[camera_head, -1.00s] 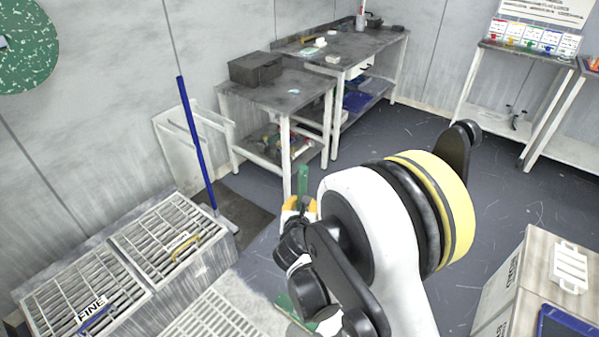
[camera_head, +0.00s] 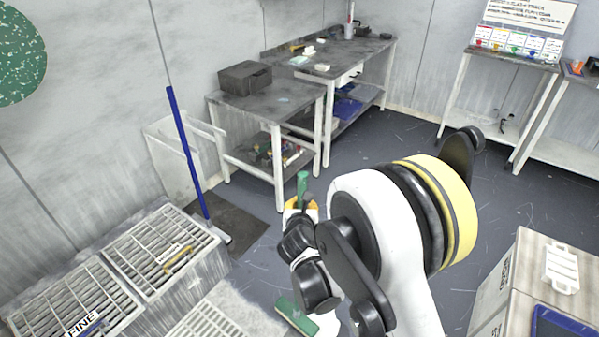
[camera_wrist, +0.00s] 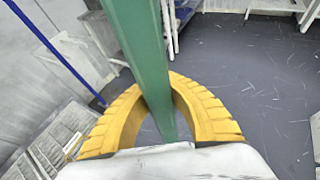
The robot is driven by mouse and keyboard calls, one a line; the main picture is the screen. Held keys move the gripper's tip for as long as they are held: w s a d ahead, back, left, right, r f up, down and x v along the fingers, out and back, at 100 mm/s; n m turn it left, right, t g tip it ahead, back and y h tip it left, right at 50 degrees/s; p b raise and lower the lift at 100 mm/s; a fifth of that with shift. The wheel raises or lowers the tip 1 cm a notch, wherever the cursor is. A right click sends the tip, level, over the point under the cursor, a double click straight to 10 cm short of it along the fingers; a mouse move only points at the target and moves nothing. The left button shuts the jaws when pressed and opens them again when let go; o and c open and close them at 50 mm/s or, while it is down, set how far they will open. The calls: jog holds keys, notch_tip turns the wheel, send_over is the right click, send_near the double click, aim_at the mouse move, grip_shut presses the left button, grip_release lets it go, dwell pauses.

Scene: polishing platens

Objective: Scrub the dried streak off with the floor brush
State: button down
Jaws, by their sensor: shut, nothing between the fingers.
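The green brush has an upright green handle (camera_head: 302,187) rising past my gripper and a green head (camera_head: 297,316) low down near the floor, partly hidden by my arm. My gripper (camera_head: 298,204) has yellow fingers. In the wrist view its fingers (camera_wrist: 165,82) are closed into a loop, and the green handle (camera_wrist: 140,45) runs across and into that loop. The fingers do not grip it; whether they touch it I cannot tell. I cannot make out a dried streak among the pale scratches on the dark floor.
A blue pole (camera_head: 187,150) leans by the left wall over a dark mat (camera_head: 232,225). Slatted crates (camera_head: 160,245) stand at front left, a pale cabinet (camera_head: 530,270) at right. Workbenches (camera_head: 275,103) line the back. Dark floor (camera_head: 395,145) is open in the middle.

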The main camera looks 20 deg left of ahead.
jog(key=shift+w, duration=0.1)
jog(key=shift+w+d+r, duration=0.1)
jog(key=shift+w+d, duration=0.1)
jog(key=shift+w, duration=0.65)
jog(key=shift+w+d+r, duration=0.1)
jog(key=shift+w+d, duration=0.05)
jog(key=shift+w, duration=0.65)
jog(key=shift+w+d+r, duration=0.1)
jog(key=shift+w+d, duration=0.05)
jog(key=shift+w, duration=0.7)
jog(key=shift+w+d, duration=0.15)
jog(key=shift+w, duration=0.8)
jog(key=shift+w+d+r, duration=0.1)
jog(key=shift+w+d, duration=0.1)
jog(key=shift+w, duration=0.6)
jog(key=shift+w+d+r, duration=0.1)
jog(key=shift+w+d, duration=0.05)
jog(key=shift+w, duration=0.65)
jog(key=shift+w+d+r, duration=0.1)
jog(key=shift+w+d, duration=0.05)
jog(key=shift+w, duration=0.7)
jog(key=shift+w+d, duration=0.15)
jog(key=shift+w, duration=0.7)
